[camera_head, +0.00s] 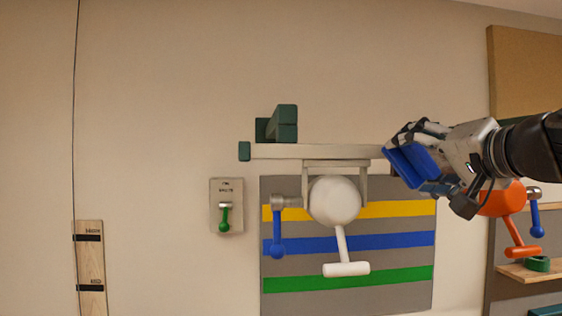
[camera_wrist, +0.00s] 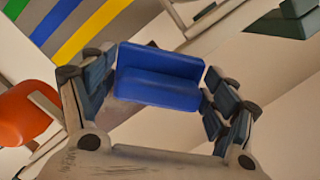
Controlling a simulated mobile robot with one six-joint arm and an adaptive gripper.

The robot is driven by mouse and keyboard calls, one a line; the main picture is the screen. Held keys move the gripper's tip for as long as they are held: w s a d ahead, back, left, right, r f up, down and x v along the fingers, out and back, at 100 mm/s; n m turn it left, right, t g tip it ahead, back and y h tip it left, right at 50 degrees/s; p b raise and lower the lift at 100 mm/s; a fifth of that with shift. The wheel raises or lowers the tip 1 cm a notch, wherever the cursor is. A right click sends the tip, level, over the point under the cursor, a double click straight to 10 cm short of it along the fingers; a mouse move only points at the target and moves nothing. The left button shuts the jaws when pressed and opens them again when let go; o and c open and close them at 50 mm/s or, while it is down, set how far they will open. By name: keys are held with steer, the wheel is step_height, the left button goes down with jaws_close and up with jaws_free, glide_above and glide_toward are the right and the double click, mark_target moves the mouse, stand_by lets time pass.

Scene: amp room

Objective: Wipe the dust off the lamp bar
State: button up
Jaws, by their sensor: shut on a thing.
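The lamp bar (camera_head: 290,151) is a pale horizontal bar on the wall in the head view, with a dark green end cap at its left and a white round lamp (camera_head: 334,201) hanging below it. My gripper (camera_head: 405,160) is at the bar's right end. It is shut on a blue block-shaped wiper (camera_wrist: 160,77), which fills the space between the fingers in the wrist view. The blue wiper also shows in the head view (camera_head: 412,168), overlapping the bar's right end. I cannot tell whether it touches the bar. No dust can be made out on the visible part.
Dark green blocks (camera_head: 283,124) stand just above the bar. A grey panel with yellow, blue and green stripes (camera_head: 400,242) is below. A wall box with a green lever (camera_head: 226,205) is at left. An orange lamp (camera_head: 500,201) and a wooden shelf (camera_head: 518,274) are at right.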

steer(key=shift+w, duration=0.35)
steer(key=shift+w, duration=0.3)
steer(key=shift+d, duration=0.1)
steer(key=shift+d, duration=1.55)
steer(key=shift+d+p, duration=0.6)
steer(key=shift+d, duration=4.05)
steer(key=shift+w+a+b, duration=0.1)
steer(key=shift+a+b, duration=1.6)
steer(key=shift+a, duration=2.1)
steer(key=shift+a+b, duration=0.65)
steer(key=shift+a, duration=2.05)
steer(key=shift+d, duration=0.1)
